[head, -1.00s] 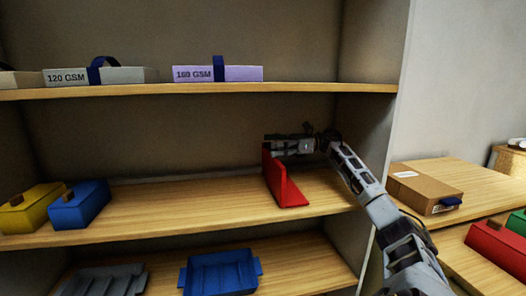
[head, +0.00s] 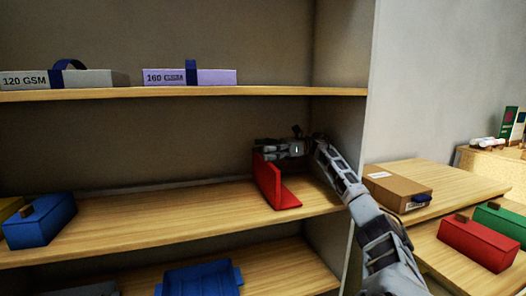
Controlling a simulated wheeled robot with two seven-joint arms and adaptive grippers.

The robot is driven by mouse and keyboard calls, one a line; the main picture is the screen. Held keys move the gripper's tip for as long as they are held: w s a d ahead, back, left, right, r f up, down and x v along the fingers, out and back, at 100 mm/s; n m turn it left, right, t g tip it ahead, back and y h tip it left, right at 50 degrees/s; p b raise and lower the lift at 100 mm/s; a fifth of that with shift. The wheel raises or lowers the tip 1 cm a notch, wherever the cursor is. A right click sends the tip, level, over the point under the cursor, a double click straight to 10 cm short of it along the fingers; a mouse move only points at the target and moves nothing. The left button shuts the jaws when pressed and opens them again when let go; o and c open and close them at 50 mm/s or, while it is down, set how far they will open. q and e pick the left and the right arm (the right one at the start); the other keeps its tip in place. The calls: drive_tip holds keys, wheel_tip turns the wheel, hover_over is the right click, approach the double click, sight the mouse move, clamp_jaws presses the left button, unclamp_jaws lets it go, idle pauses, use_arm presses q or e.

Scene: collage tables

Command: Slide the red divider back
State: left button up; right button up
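The red divider (head: 276,188) is an L-shaped piece standing upright on the middle wooden shelf (head: 150,208), towards its right end. Its flat foot points right. My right gripper (head: 268,150) is at the divider's top edge, with the arm coming in from the lower right. The fingers point left and lie across or just behind the top of the upright plate. I cannot tell whether they touch it or how far apart they are. My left gripper is not in view.
The shelf between blue box and divider is clear. The cabinet's right side wall (head: 340,120) is close to my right arm. A cardboard box (head: 397,188) lies on a table outside.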

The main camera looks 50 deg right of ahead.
drive_tip(key=o, duration=0.4)
drive_tip(key=shift+r, duration=0.1)
drive_tip(key=shift+r, duration=4.8)
drive_tip(key=shift+r, duration=0.1)
drive_tip(key=shift+c, duration=0.3)
